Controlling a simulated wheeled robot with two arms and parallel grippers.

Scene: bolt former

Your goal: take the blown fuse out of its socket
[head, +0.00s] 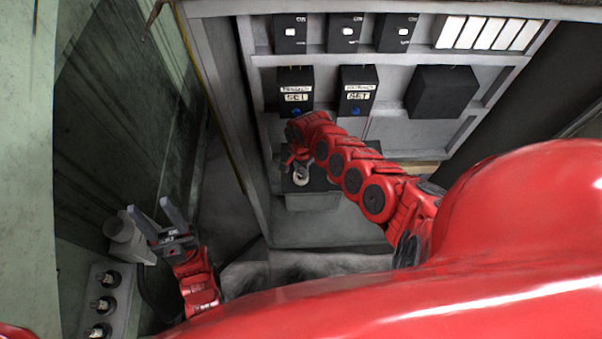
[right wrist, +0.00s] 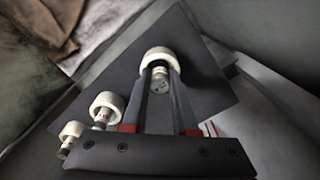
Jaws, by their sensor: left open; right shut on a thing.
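In the right wrist view my right gripper (right wrist: 161,92) is shut on a grey, round-ended fuse (right wrist: 159,82). The fuse lies between its two long fingers, with its far end at a white ring-shaped socket (right wrist: 158,53) on a dark panel (right wrist: 205,85). I cannot tell how deep it sits in the ring. In the head view my right arm reaches down to this panel low in the cabinet, and a white ring (head: 302,178) shows beside the gripper, which is partly hidden. My left gripper (head: 172,213) is open and empty, away from the cabinet.
Two more white sockets with fuses, a nearer one (right wrist: 106,107) and a farther one (right wrist: 71,131), stand left of the held fuse. The grey cabinet (head: 395,130) has black modules above. A wall box (head: 118,308) with several fuse-like parts is below my left gripper.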

